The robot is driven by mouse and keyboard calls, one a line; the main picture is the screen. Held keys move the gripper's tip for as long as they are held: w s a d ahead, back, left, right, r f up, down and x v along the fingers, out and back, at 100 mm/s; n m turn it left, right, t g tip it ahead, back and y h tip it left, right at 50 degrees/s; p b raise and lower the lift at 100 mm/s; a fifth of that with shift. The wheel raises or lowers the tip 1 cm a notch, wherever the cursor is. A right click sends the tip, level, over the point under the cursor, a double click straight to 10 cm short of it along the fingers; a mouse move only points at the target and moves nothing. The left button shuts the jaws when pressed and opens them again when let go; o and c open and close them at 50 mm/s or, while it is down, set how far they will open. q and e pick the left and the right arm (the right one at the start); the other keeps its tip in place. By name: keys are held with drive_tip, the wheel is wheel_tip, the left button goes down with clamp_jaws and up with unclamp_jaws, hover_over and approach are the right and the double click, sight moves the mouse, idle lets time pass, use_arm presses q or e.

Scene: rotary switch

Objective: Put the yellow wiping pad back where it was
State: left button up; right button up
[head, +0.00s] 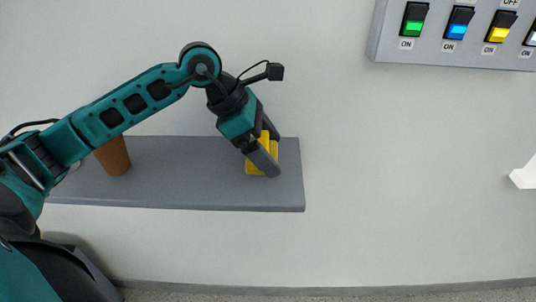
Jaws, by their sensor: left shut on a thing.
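The yellow wiping pad (251,168) is at the right end of the grey shelf (190,180) in the head view. My left gripper (268,166) comes down on it from above and is shut on it. The gripper's fingers hide part of the pad. The pad shows at or just above the shelf surface; I cannot tell whether it touches it. My right gripper is not in view.
A brown pot or cup (113,157) stands on the shelf's left part, partly behind my left arm. A grey switch panel (455,50) with green, blue and yellow switches is on the wall at upper right. A white bracket-like piece (525,176) is at the right edge. The shelf's middle is clear.

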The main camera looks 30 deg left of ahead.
use_arm(q)
drive_tip(key=shift+f, duration=1.05)
drive_tip(key=shift+f+b, duration=0.2)
drive_tip(key=shift+b, duration=0.1)
drive_tip(key=o, duration=0.7)
drive_tip(key=shift+r, duration=0.1)
drive_tip(key=shift+o, duration=0.2)
drive_tip(key=shift+r+p, duration=0.15)
drive_tip(key=shift+p, duration=0.15)
drive_tip(key=v, duration=1.2)
drive_tip(key=shift+b, duration=0.45)
